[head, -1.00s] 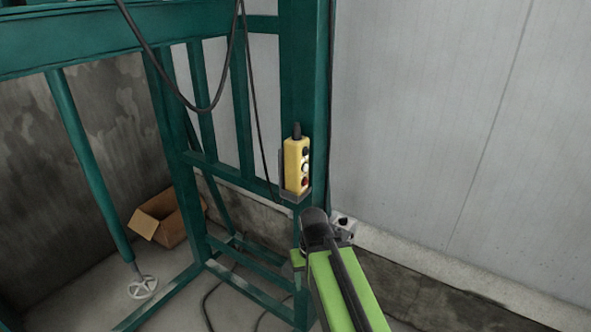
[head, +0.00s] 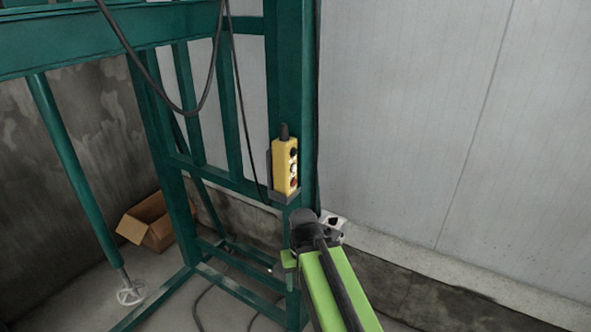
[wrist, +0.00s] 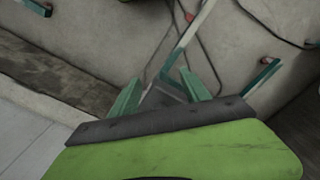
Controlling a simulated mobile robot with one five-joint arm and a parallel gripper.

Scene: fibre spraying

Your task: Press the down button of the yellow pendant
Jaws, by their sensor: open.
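The yellow pendant (head: 280,166) hangs upright in a dark holder on the green steel post, in the middle of the head view. Its buttons face right: a black one near the top, a pale one in the middle and a red one near the bottom. Their markings are too small to read. My arm's end is below and slightly right of the pendant in the head view, apart from it in the picture. My gripper (wrist: 163,88) shows in the wrist view with its two green fingers spread and nothing between them. The pendant does not show in the wrist view.
The green steel frame (head: 291,70) fills the left and middle. A black cable (head: 213,80) loops down in front of it. An open cardboard box (head: 150,222) lies on the floor at left. A pale panel wall (head: 420,120) stands at right.

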